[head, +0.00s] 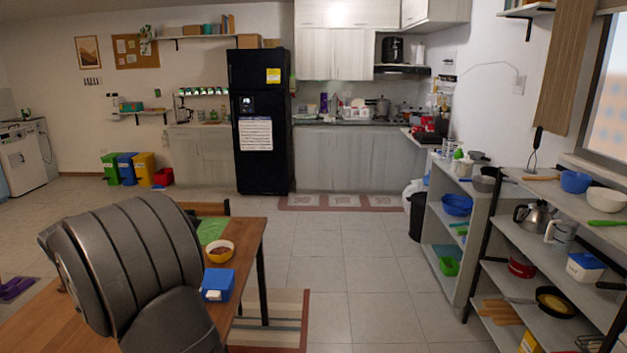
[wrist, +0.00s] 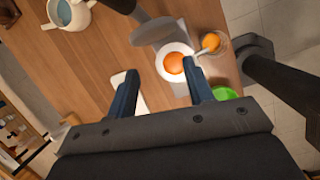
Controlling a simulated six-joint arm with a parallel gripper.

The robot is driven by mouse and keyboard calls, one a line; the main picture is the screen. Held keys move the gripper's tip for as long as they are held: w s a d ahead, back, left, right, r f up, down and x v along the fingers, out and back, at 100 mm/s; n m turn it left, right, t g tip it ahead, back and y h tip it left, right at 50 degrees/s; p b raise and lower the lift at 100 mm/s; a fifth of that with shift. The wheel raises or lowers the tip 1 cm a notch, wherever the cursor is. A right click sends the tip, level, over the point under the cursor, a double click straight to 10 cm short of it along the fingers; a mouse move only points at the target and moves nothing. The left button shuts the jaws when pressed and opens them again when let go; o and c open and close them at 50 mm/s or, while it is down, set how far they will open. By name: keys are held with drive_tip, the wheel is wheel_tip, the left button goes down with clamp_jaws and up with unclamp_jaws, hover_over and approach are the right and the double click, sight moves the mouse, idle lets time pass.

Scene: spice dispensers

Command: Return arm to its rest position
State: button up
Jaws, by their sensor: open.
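My gripper (wrist: 160,76) shows in the wrist view with its two dark blue fingers spread apart. Nothing is held between them. It hangs over a wooden table (wrist: 112,55), whose edge also shows in the head view (head: 252,240). A white plate with a round orange item (wrist: 174,63) lies beyond the fingertips. In the head view, my dark grey arm (head: 125,260) fills the lower left over the table, and the gripper is hidden there.
The head view shows a yellow-rimmed bowl (head: 219,251) and a blue box (head: 218,286) on the table beside my arm. The wrist view shows a small orange-filled container (wrist: 211,43), a green item (wrist: 225,93) and a pale jug (wrist: 69,14). Floor (head: 345,270) right of the table is clear.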

drive_tip(key=s+f+t, duration=1.1)
drive_tip(key=f+t, duration=0.3)
drive_tip(key=f, duration=0.1)
drive_tip(key=shift+s+f+t, duration=0.3)
drive_tip(key=shift+s+f, duration=0.05)
idle(0.9)
drive_tip(key=shift+r, duration=0.1)
idle(0.3)
wheel_tip(320, 180, up, 8)
drive_tip(key=w+g, duration=0.2)
drive_tip(key=g, duration=0.4)
drive_tip(key=shift+w, duration=0.15)
idle(0.3)
idle(0.3)
